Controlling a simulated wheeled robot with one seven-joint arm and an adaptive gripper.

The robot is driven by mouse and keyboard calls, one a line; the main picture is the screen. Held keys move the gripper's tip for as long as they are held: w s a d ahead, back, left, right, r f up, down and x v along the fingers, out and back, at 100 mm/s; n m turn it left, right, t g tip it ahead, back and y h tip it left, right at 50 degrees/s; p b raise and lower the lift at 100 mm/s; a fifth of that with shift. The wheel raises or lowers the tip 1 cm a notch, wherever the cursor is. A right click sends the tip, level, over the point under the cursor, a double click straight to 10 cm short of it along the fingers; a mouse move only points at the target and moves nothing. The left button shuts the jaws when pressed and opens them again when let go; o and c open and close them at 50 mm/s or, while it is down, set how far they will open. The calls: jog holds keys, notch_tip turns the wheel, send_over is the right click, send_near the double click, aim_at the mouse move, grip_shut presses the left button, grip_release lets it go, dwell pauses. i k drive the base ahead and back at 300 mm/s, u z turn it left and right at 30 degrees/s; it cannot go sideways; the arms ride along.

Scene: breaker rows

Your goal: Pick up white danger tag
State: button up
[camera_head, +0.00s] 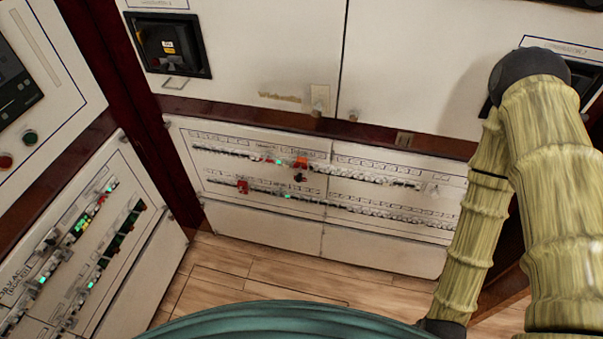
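I cannot clearly make out a white danger tag in the head view. The breaker panel (265,236) stands low in the middle, with two rows of small breakers. An orange item (300,162) sits on its upper row with a small black item (299,177) just below. A red item (242,187) is on the lower row at the left. A small pale patch near the right end of the rows is too small to identify. My arm is bent at the right; my gripper is not in view.
A second breaker panel (150,275) with green lights stands at the left. Above the middle panel are white cabinet doors (270,50) and a recessed black device (168,46). The wooden floor (215,268) is clear in front of the panels.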

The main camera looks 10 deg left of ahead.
aim_at(299, 175)
jog(key=k, duration=1.2)
jog(key=u, duration=0.7)
jog(key=i, duration=1.5)
jog(key=z, duration=0.7)
